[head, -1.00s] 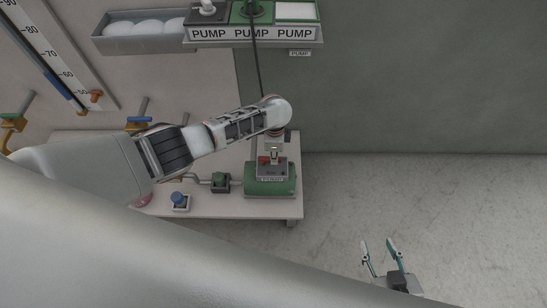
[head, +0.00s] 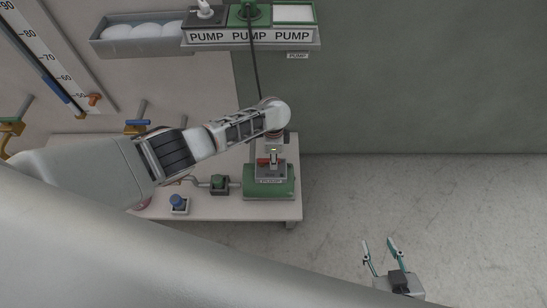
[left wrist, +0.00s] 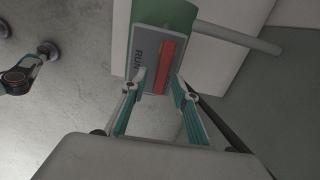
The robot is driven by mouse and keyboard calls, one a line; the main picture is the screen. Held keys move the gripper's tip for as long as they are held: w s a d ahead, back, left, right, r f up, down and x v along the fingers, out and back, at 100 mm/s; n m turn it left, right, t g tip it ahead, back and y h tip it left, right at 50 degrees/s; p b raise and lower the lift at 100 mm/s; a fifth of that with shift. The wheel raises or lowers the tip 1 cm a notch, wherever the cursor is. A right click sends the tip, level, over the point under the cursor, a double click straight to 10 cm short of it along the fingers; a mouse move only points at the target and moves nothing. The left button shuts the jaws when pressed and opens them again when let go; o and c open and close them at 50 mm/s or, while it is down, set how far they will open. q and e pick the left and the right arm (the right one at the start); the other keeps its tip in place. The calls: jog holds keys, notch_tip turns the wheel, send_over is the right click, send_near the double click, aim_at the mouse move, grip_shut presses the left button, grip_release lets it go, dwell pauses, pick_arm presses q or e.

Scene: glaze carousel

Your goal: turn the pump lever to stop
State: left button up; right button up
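The green pump (head: 282,187) stands at the right end of the low bench. A grey plate on its top (left wrist: 149,45) carries the word RUN and shows in the left wrist view. The red pump lever (left wrist: 168,66) lies along this plate; a bit of red (head: 262,161) also shows in the head view. My left gripper (left wrist: 159,82) is over the plate, with its fingers apart on either side of the lever's near end. Whether a finger touches the lever cannot be told. My right gripper (head: 378,243) is open and empty over the floor.
A shelf with PUMP labels (head: 250,36) is on the wall above, and a dark cable (head: 256,75) hangs from it behind my left arm. The floor at right is clear.

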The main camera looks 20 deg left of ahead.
pick_arm(q)
notch_tip(320, 180, up, 12)
dwell(0.7)
dwell(0.4)
